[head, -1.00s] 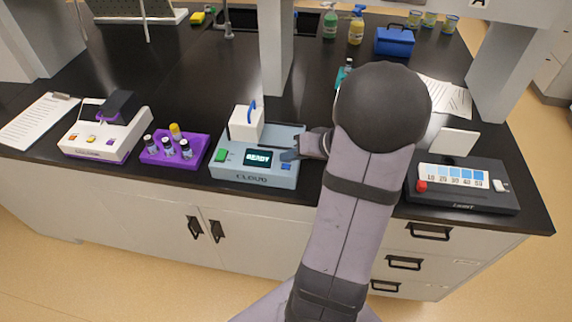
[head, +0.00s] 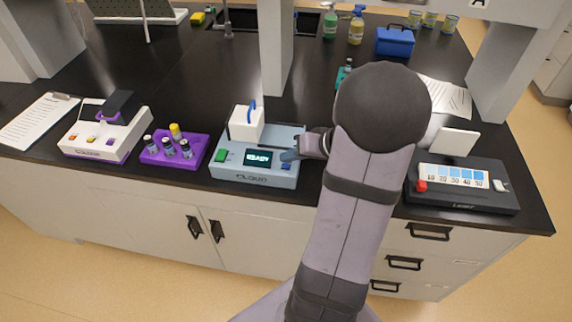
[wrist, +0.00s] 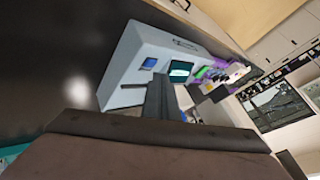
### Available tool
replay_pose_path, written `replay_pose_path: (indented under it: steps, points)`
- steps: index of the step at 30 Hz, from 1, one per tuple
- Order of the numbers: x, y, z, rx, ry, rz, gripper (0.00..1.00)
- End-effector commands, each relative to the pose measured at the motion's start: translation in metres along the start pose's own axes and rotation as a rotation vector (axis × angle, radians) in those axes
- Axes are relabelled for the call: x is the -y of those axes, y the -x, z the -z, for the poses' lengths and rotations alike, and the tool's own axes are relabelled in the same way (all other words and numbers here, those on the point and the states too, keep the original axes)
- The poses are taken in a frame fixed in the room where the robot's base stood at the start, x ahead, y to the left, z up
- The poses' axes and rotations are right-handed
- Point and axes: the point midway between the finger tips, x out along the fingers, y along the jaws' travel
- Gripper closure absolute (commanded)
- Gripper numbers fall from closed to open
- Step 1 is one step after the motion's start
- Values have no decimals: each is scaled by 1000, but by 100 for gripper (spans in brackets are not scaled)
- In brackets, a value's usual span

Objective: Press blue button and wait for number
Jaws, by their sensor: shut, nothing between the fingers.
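The light blue-grey device marked CLOUD (head: 255,179) stands near the front edge of the bench. Its lit display (head: 258,157) seems to read READY. A green button (head: 221,155) is left of the display. The blue button (head: 286,166) is right of the display, low on the front panel; it also shows in the wrist view (wrist: 149,63). My gripper (head: 290,155) is shut and empty, its tips just above the blue button in the head view. In the wrist view the fingers (wrist: 161,82) point at the panel beside the blue button, apart from it. Contact cannot be told.
A purple rack (head: 172,157) with capped vials stands left of the device. A white device (head: 106,133) and a clipboard (head: 38,122) are farther left. A dark device with a colour scale (head: 462,185) is right of my arm. A white post (head: 276,50) rises behind.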

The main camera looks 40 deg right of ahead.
Motion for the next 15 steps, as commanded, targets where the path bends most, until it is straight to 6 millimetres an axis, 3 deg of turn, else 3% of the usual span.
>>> replay_pose_path:
  steps: [15]
  points:
    - [-3, -4, -3, 0, 1, 0, 100]
